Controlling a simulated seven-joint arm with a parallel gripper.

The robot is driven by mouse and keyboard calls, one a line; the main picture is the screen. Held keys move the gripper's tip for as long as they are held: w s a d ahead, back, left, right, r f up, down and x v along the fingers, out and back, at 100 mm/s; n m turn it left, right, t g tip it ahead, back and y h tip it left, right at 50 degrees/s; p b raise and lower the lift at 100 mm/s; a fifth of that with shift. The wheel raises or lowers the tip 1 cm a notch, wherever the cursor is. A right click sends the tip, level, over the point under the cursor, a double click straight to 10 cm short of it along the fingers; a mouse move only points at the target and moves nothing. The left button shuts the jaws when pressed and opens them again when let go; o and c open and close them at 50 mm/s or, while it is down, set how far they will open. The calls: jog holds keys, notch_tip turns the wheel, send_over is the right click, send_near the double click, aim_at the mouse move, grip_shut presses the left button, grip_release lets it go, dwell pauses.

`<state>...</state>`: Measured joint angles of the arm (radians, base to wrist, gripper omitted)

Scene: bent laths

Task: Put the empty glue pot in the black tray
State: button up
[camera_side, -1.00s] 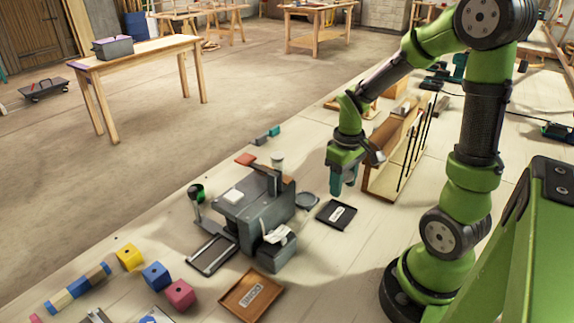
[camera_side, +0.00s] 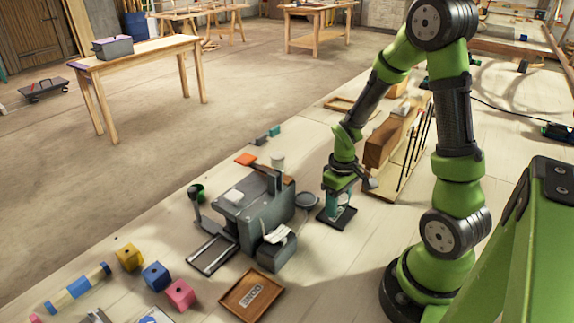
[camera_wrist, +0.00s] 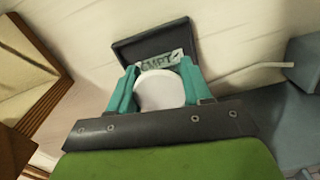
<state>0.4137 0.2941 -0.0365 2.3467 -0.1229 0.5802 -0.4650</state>
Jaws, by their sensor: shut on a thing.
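The black tray (camera_side: 331,218) lies flat on the bench right of the grey machine. In the wrist view the black tray (camera_wrist: 125,48) shows a label reading "EMPTY". My gripper (camera_side: 340,204) points down over the tray, its teal fingers low at the tray. In the wrist view my gripper (camera_wrist: 160,88) is shut on a round white pot (camera_wrist: 160,92), one finger on each side. The pot covers the near part of the tray in that view. I cannot tell whether its bottom touches the tray, and its inside is not clearly readable.
The grey machine (camera_side: 255,215) stands left of the tray, with a round dark dish (camera_side: 307,200) between them. A wooden rack (camera_side: 388,160) with dark rods is close behind on the right. A brown tray labelled "DONE" (camera_side: 252,296) lies nearer.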

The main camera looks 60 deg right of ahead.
jog(key=o, duration=1.1)
jog(key=shift+f, duration=0.1)
jog(key=shift+c, duration=0.2)
notch_tip(320, 180, up, 12)
jog(key=shift+f, duration=0.1)
jog(key=s+a+r+m+t+y, duration=0.1)
jog(key=a+r+t, duration=0.2)
jog(key=a+r, duration=0.2)
jog(key=s+a+r+m+t+y, duration=0.1)
jog(key=a+r+t, duration=0.3)
jog(key=a, duration=0.6)
notch_tip(320, 180, up, 2)
jog(key=shift+s+a+r, duration=0.15)
jog(key=shift+s+a, duration=0.15)
jog(key=shift+a, duration=0.1)
